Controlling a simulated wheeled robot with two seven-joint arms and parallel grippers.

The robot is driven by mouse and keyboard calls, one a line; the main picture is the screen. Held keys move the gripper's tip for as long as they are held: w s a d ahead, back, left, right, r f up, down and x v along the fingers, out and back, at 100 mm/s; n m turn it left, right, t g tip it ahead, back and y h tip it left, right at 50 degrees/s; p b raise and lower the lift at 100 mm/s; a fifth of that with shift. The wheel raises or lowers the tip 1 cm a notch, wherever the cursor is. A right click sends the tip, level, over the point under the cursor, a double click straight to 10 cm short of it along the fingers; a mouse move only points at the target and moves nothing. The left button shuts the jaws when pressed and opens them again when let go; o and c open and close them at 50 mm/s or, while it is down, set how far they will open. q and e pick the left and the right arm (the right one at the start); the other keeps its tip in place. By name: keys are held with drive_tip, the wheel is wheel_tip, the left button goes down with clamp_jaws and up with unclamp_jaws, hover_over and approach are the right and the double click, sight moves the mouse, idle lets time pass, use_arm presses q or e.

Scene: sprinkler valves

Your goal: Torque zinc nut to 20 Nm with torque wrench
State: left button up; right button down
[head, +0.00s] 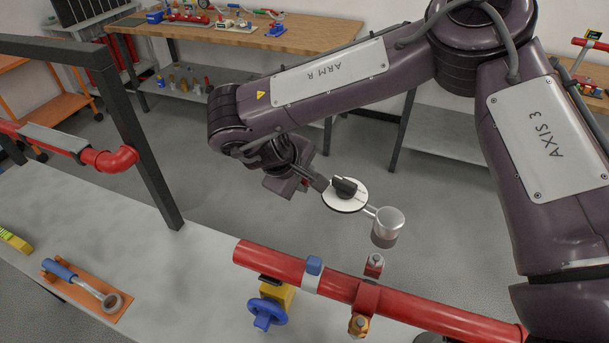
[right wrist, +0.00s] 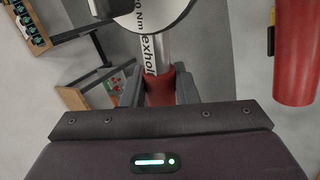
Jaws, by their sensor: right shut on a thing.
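My right gripper (head: 308,184) is shut on a torque wrench, whose white dial with a black knob (head: 345,194) and silver cylindrical head (head: 387,226) stick out to the right. In the right wrist view the fingers (right wrist: 160,92) close around the red part of the wrench handle (right wrist: 158,86), below the printed shaft. The head hangs in the air above and beyond the red pipe (head: 440,315), apart from it. A silver-grey nut (head: 375,260), probably the zinc one, tops the red clamp's far side. A brass-coloured nut (head: 358,325) sits on its near side. My left gripper is out of view.
A yellow valve with a blue handwheel (head: 267,311) is under the pipe. An orange tray (head: 112,315) holds a blue-handled tool (head: 80,281) on the grey bench (head: 180,280). A dark frame post (head: 140,130) stands at left. Open floor lies beyond the bench.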

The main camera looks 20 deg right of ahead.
wheel_tip(320, 180, down, 7)
drive_tip(key=b, duration=0.4)
drive_tip(key=shift+r, duration=0.2)
drive_tip(key=shift+p, duration=0.3)
idle(1.1)
drive_tip(key=shift+f+b, duration=0.75)
drive_tip(key=shift+f, duration=0.35)
drive_tip(key=shift+w+d, duration=0.1)
drive_tip(key=shift+d, duration=0.1)
idle(0.5)
drive_tip(key=shift+w+d+m+g+h+p, duration=0.3)
drive_tip(key=shift+w+d+m+g+p, duration=0.15)
drive_tip(key=shift+d+m, duration=0.4)
drive_tip(key=shift+w+d+m+p, duration=0.3)
drive_tip(key=shift+w+d+m, duration=0.05)
drive_tip(key=shift+d, duration=0.2)
